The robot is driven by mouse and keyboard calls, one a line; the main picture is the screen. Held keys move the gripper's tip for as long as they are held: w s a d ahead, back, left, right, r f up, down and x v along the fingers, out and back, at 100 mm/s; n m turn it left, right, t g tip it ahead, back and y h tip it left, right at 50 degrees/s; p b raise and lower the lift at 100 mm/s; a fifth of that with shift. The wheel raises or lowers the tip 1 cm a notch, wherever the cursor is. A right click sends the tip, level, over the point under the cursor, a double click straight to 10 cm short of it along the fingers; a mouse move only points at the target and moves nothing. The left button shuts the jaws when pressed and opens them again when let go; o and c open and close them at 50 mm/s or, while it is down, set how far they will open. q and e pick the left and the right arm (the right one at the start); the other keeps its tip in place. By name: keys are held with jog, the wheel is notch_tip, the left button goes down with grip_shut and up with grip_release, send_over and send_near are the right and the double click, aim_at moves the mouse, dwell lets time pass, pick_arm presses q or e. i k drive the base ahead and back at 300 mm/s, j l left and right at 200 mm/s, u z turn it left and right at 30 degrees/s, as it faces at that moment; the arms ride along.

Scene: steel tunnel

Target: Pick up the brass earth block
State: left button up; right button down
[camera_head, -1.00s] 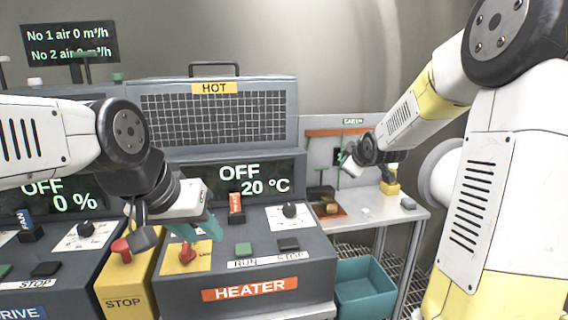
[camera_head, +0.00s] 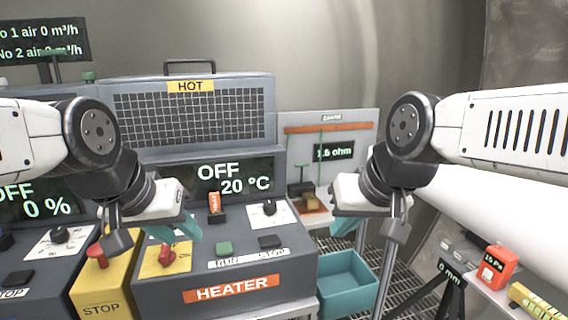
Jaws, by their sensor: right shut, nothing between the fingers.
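A small brass-yellow block (camera_head: 311,203), which looks like the brass earth block, sits on the orange pad at the bench's back, below the "1.6 ohm" display (camera_head: 333,152). My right gripper (camera_head: 346,228) is shut and empty, in front of the bench and to the right of the block, hiding much of the bench top. My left gripper (camera_head: 182,230) hangs over the yellow stop panel and the heater console. Its fingers overlap in the view, so its opening is unclear.
The heater console (camera_head: 238,285) with its knobs and red switch (camera_head: 166,254) lies under my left gripper. A teal bin (camera_head: 347,285) stands on the grating below the bench. A red gauge (camera_head: 497,267) and a yellow item (camera_head: 535,298) lie on a stand at right.

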aim_at(310, 200)
jog(key=i+l+u, duration=0.1)
jog(key=l+u, duration=0.3)
jog(key=l, duration=0.2)
jog(key=l+u, duration=0.4)
jog(key=l, duration=0.2)
jog(key=k+l+u, duration=0.1)
jog(key=l+u, duration=0.35)
jog(key=l, duration=0.15)
